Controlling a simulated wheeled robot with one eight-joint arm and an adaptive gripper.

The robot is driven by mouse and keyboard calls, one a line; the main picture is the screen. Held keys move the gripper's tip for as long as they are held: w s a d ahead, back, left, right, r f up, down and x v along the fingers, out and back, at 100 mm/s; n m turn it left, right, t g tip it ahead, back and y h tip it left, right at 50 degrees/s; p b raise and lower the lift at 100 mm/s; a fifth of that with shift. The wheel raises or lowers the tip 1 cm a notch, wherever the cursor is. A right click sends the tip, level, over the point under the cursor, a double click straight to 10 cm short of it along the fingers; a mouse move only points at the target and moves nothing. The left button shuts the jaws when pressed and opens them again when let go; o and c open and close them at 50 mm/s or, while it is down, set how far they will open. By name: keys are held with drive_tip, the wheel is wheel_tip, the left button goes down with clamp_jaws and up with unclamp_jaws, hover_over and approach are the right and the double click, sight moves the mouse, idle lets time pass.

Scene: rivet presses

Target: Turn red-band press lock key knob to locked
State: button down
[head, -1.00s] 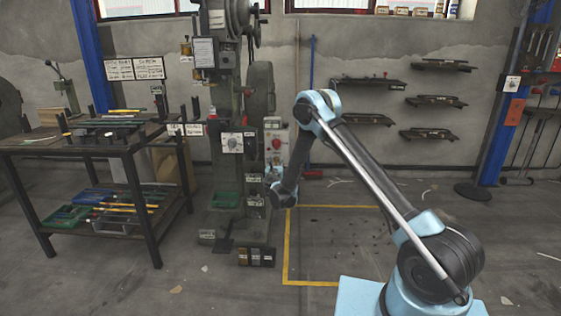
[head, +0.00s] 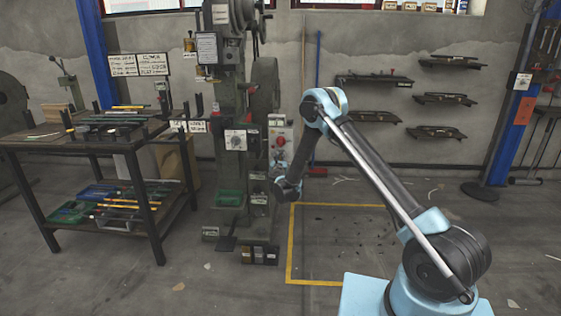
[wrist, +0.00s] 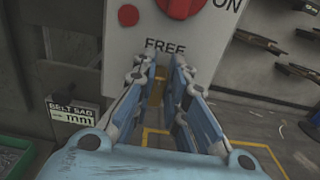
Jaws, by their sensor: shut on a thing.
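The grey control box (head: 279,150) on the side of the press (head: 232,120) carries a red knob (head: 280,141). In the wrist view the box front (wrist: 150,22) fills the upper middle, with a larger red knob (wrist: 181,6) beside the word ON and a small red button (wrist: 128,15). The word FREE (wrist: 165,46) is printed below. My gripper (wrist: 163,62) is at the box just under FREE, its fingers shut on the lock key knob, which they mostly hide. A brass-coloured patch shows between the fingers. I cannot read the key's angle or see a red band.
A work table (head: 75,142) with tools and trays stands left of the press. Shelves (head: 374,80) hang on the back wall. A sign reading BELT SAG mm (wrist: 72,111) is left of my gripper.

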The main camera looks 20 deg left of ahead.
drive_tip(key=shift+d+m, duration=0.1)
drive_tip(key=shift+m, duration=0.3)
drive_tip(key=m, duration=0.5)
drive_tip(key=d+f+m, duration=0.1)
drive_tip(key=m, duration=0.5)
drive_tip(key=d+m, duration=0.1)
drive_tip(key=m, duration=0.5)
drive_tip(key=shift+w+f, duration=0.25)
drive_tip(key=shift+f, duration=0.1)
drive_tip(key=c, duration=1.6)
unclamp_jaws()
drive_tip(key=shift+a+f, duration=0.1)
drive_tip(key=shift+a, duration=0.1)
